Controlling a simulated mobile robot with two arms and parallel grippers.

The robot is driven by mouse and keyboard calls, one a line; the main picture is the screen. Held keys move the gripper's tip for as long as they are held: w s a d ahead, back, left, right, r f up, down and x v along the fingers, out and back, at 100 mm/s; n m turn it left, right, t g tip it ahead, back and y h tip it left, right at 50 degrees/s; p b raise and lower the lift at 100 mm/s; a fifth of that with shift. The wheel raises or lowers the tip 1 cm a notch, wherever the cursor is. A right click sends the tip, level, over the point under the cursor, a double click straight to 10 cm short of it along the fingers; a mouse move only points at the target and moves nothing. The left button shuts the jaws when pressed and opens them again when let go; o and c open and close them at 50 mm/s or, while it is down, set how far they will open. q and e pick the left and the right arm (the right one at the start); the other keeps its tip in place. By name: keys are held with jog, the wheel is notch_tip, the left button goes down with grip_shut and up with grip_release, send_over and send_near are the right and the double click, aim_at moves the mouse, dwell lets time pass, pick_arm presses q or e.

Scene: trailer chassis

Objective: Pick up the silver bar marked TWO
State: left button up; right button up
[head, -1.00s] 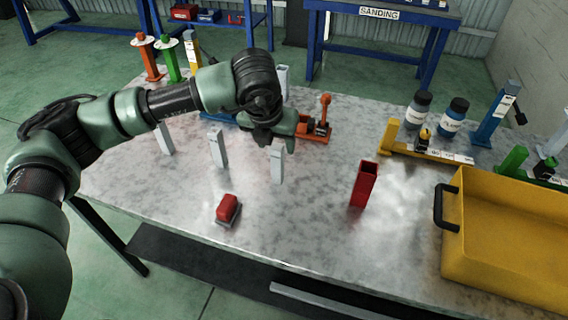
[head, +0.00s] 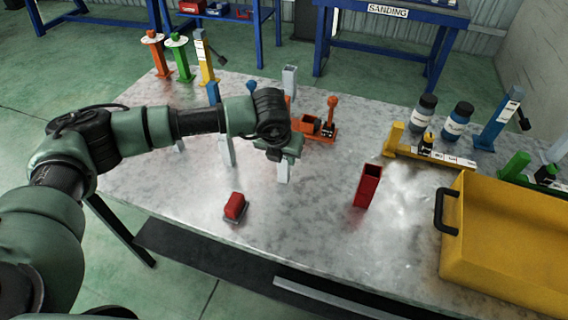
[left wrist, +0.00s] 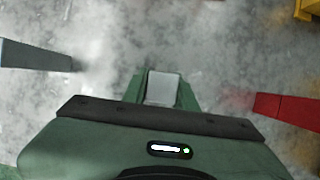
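Several silver bars stand upright on the metal table. My left gripper (head: 283,153) is at the top of the front silver bar (head: 284,173). In the left wrist view the top of this bar (left wrist: 163,88) lies between the two green fingers, with no clear gap on either side. I cannot tell whether they grip it. Another silver bar (head: 227,151) stands just left of it, and one (head: 290,78) stands farther back. A further one is mostly hidden behind my left arm. No TWO marking is legible on any bar. My right gripper is out of view.
A red hollow bar (head: 367,187) stands to the right, and a red block (head: 235,207) lies near the front edge. A yellow tray (head: 510,245) fills the right end. An orange fixture (head: 317,128) stands behind the gripper.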

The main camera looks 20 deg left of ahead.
pick_arm(q)
grip_shut()
jog(key=shift+r, duration=0.1)
notch_tip(320, 180, up, 20)
jog(key=b, duration=0.4)
jog(key=shift+b, duration=0.35)
